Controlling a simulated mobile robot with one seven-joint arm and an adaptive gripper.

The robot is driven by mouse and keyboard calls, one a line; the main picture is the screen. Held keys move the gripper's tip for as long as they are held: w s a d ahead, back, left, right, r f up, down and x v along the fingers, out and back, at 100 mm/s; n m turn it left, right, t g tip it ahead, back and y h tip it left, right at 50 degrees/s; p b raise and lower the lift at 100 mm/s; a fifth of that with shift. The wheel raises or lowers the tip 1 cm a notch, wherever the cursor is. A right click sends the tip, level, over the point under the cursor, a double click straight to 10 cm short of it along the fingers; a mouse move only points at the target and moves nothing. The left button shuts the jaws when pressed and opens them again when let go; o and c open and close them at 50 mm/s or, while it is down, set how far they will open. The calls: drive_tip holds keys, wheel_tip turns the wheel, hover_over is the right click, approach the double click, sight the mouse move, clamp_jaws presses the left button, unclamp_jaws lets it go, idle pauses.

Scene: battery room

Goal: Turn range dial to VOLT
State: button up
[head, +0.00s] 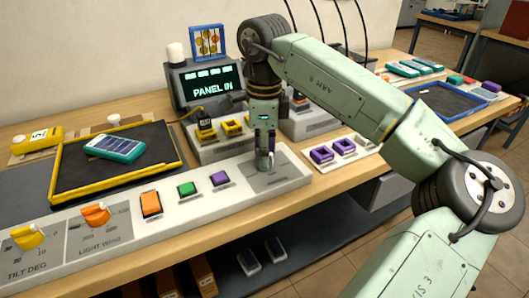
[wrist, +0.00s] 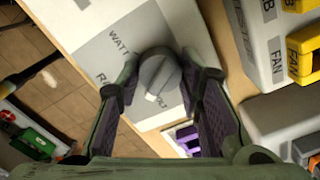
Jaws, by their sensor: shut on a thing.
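The range dial (wrist: 158,72) is a round grey knob on a grey plate (wrist: 105,52) of the white panel. In the wrist view the word WATT is at its upper left, and a partly covered word ending in LT is at its lower right. A small white mark shows on the dial's near side. My gripper (wrist: 155,80) has a finger on each side of the dial and is shut on it. In the head view my gripper (head: 265,160) points down at the right end of the panel and mostly hides the dial.
The panel (head: 120,220) also carries orange, green and purple buttons and yellow and orange knobs. A screen (head: 208,85) reading PANEL IN stands behind. A yellow-rimmed tray (head: 65,165) holds a teal device (head: 115,147).

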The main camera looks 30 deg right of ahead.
drive_tip(key=n, duration=0.5)
drive_tip(key=shift+n, duration=0.4)
idle(0.4)
drive_tip(key=o, duration=1.2)
drive_tip(key=shift+c, duration=0.2)
wheel_tip(320, 180, up, 12)
